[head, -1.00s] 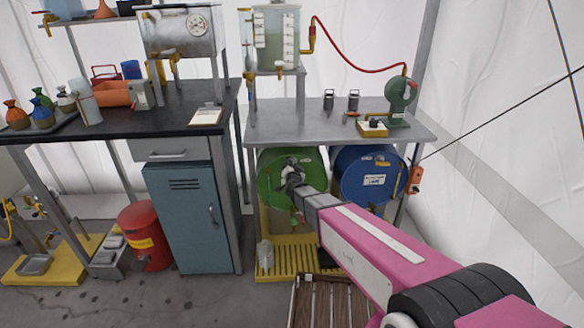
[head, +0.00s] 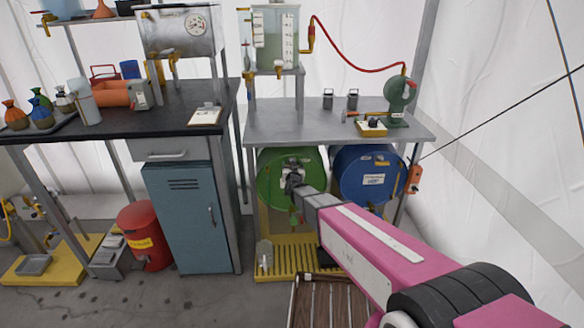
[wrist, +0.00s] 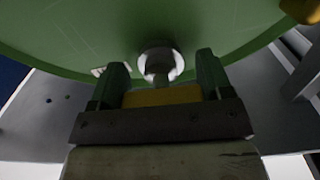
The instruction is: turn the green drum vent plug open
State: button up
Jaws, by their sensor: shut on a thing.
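The green drum (head: 271,183) lies on its side under the grey bench, and its round end faces me. My gripper (head: 291,166) is at the upper part of that end. In the wrist view the drum's green face (wrist: 215,30) fills the top. A shiny metal vent plug (wrist: 158,62) stands out from it between the two fingers of my gripper (wrist: 160,85). The gripper is shut on the plug. In the head view the gripper hides most of the plug, so its turn angle cannot be told.
A blue drum (head: 368,177) lies right of the green one. The grey bench (head: 300,125) is just above. A yellow slatted tray (head: 290,260) with a clear container (head: 264,254) is below, and a blue cabinet (head: 187,218) stands left.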

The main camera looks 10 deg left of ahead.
jog(key=shift+f, duration=0.1)
jog(key=o, duration=0.9)
jog(key=shift+s, duration=0.1)
jog(key=s, duration=0.3)
jog(key=s+d, duration=0.1)
jog(key=s, duration=0.3)
jog(key=s+d, duration=0.1)
jog(key=s, duration=0.2)
jog(key=shift+s, duration=0.25)
jog(key=s+d+f+n+g, duration=0.1)
jog(key=s+d+f+g, duration=0.15)
jog(key=d+g, duration=0.35)
jog(key=s+d+f+g, duration=0.1)
jog(key=s+d+g, duration=0.25)
jog(key=d, duration=0.45)
jog(key=s+d+g+h, duration=0.1)
jog(key=s+d+g, duration=0.1)
jog(key=s+d, duration=0.2)
jog(key=s+d+r+m+g+h, duration=0.1)
jog(key=s+d+g, duration=0.2)
jog(key=s+d, duration=0.2)
jog(key=s+d+m+g+h, duration=0.1)
jog(key=s+d+g, duration=0.2)
jog(key=d, duration=0.3)
jog(key=shift+s+d+r, duration=0.1)
jog(key=shift+s+r, duration=0.15)
jog(key=shift+s, duration=0.5)
